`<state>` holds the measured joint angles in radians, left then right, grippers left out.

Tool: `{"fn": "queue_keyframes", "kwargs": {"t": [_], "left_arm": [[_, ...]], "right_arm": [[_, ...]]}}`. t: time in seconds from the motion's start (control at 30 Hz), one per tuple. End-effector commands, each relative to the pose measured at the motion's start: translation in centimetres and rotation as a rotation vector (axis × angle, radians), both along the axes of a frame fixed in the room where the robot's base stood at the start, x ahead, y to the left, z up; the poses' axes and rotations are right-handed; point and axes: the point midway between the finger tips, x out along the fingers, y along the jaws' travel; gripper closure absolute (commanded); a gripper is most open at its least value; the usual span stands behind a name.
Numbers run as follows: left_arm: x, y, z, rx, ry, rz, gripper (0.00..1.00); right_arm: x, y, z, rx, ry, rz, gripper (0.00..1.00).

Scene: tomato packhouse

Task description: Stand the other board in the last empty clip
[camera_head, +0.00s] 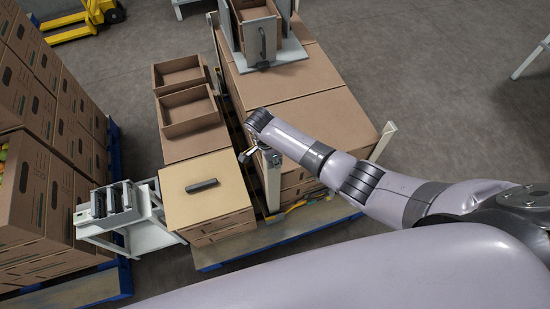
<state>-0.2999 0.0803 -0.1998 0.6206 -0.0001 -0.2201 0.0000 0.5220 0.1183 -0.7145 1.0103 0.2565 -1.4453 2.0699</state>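One pale board (272,184) stands upright at the near left corner of the middle carton stack. Another pale board (384,141) stands at the right corner of that stack, leaning slightly in the picture. My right gripper (261,155) is at the top of the near left board, with its fingers small and partly hidden by the wrist. I cannot tell whether they touch or grip the board. The clips at the boards' feet are too small or hidden to make out. My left gripper is not in view.
The middle pallet (290,240) bears cartons (318,122), two open trays (190,112) and a lidded box with a dark handle (203,185). A white stand (145,235) and tall carton stacks (40,150) are left.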

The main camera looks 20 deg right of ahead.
Motion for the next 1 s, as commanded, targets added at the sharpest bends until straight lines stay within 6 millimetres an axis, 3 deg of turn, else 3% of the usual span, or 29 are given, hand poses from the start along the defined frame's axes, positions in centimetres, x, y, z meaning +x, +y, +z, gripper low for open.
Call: {"fn": "queue_keyframes", "kwargs": {"t": [0.3, 1.0], "left_arm": [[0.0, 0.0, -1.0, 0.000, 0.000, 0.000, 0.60], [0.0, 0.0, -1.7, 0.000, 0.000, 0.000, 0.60]], "right_arm": [[0.1, 0.1, -1.3, 0.002, -0.002, 0.000, 1.00], [0.0, 0.0, -2.4, 0.001, 0.000, -0.001, 1.00]]}}
